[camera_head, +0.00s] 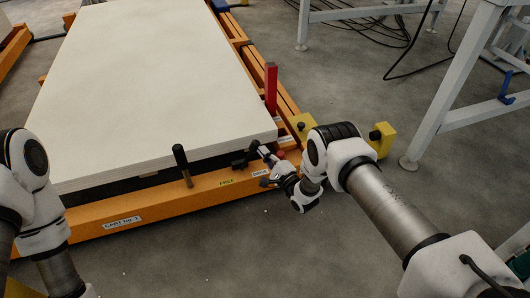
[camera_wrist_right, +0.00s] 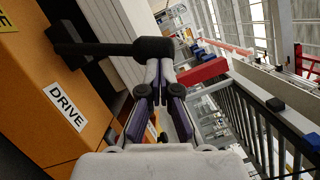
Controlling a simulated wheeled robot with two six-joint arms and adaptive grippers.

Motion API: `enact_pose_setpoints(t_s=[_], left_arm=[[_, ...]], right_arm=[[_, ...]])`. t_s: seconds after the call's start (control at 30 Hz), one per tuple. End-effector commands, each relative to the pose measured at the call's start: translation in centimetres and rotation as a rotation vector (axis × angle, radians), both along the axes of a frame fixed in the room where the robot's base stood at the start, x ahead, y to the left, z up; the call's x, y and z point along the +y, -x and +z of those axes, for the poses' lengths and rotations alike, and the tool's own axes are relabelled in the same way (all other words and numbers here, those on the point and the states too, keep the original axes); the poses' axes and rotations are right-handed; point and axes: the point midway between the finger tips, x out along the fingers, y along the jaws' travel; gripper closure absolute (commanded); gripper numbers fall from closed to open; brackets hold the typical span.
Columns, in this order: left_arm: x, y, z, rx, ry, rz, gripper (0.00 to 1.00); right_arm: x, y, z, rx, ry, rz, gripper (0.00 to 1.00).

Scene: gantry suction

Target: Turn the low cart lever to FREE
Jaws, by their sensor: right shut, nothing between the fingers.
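The orange cart (camera_head: 150,207) has a low black lever (camera_head: 240,162) on its front beam, by the white DRIVE label (camera_head: 260,173). The yellow FREE label (camera_head: 227,182) is to the left. In the right wrist view the lever (camera_wrist_right: 110,48) sticks out from the beam above the DRIVE label (camera_wrist_right: 65,107). My right gripper (camera_head: 264,152) is shut and empty. In the right wrist view its fingertips (camera_wrist_right: 160,65) are at the lever's outer end; whether they touch it I cannot tell. My left gripper is out of view.
A black upright handle (camera_head: 181,160) stands on the beam further left. A pale board (camera_head: 160,70) lies on top. Grey table legs (camera_head: 450,90) stand at right. Floor in front is clear.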

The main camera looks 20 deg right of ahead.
Motion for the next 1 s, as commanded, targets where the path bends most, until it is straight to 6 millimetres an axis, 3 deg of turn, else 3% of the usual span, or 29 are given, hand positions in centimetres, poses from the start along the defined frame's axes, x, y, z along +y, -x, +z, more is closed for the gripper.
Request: enact_pose_setpoints(t_s=[0.43,0.7,1.0], left_arm=[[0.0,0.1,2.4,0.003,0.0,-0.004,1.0],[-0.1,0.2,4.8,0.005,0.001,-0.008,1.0],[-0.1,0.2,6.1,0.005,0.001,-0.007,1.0]], right_arm=[[1.3,0.0,1.8,-0.007,0.173,0.003,1.0],[4.1,0.1,2.9,-0.017,0.422,0.004,1.0],[7.2,0.2,2.9,-0.026,0.695,0.003,1.0]])
